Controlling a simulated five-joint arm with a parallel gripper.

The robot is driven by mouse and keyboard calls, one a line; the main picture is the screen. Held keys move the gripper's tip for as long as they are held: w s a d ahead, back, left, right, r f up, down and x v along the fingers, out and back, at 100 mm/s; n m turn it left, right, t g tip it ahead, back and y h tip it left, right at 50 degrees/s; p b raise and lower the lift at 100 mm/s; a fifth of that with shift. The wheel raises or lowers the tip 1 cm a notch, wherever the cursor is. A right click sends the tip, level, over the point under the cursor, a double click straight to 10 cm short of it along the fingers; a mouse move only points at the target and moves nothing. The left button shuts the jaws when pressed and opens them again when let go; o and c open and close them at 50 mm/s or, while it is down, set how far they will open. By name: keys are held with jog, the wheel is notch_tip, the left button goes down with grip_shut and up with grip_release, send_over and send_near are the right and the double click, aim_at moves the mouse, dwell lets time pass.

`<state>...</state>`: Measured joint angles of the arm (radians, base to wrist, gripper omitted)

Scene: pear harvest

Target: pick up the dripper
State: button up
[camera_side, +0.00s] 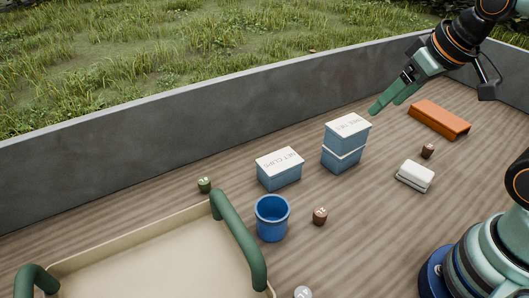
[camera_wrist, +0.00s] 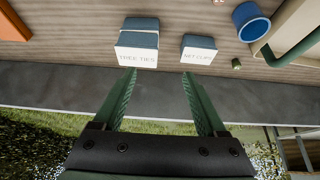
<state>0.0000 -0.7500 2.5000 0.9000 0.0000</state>
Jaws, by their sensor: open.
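Several small capped pieces look like drippers, and I cannot tell which one the task names. A green one (camera_side: 204,185) stands left of the blue bucket, near the wall; it also shows in the wrist view (camera_wrist: 236,64). A brown one (camera_side: 320,216) is just right of the bucket. Another brown one (camera_side: 428,151) is near the orange block. A pale grey one (camera_side: 302,293) is partly cut off at the bottom edge. My gripper (camera_side: 384,107) is open and empty, raised near the wall beyond the stacked boxes. Its spread fingers show in the wrist view (camera_wrist: 159,74).
Stacked TREE TIES boxes (camera_side: 346,133) and a NET CLIPS box (camera_side: 279,169) stand mid-table. The blue bucket (camera_side: 272,217) is beside a cream tray (camera_side: 150,232) with green handles. A white block (camera_side: 416,175) and orange block (camera_side: 440,119) lie right. A grey wall (camera_side: 200,125) borders the back.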

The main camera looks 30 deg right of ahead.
jog(key=m+g, duration=0.6)
jog(key=m, duration=0.8)
send_over(303, 294)
jog(key=f, duration=1.2)
jog(key=a+f, duration=0.1)
jog(key=f, duration=0.5)
jog(key=shift+s+f, duration=0.15)
jog(key=shift+f, duration=0.25)
jog(key=f, duration=0.2)
jog(key=d+f, duration=0.1)
jog(key=f, duration=0.1)
jog(key=shift+f, duration=0.75)
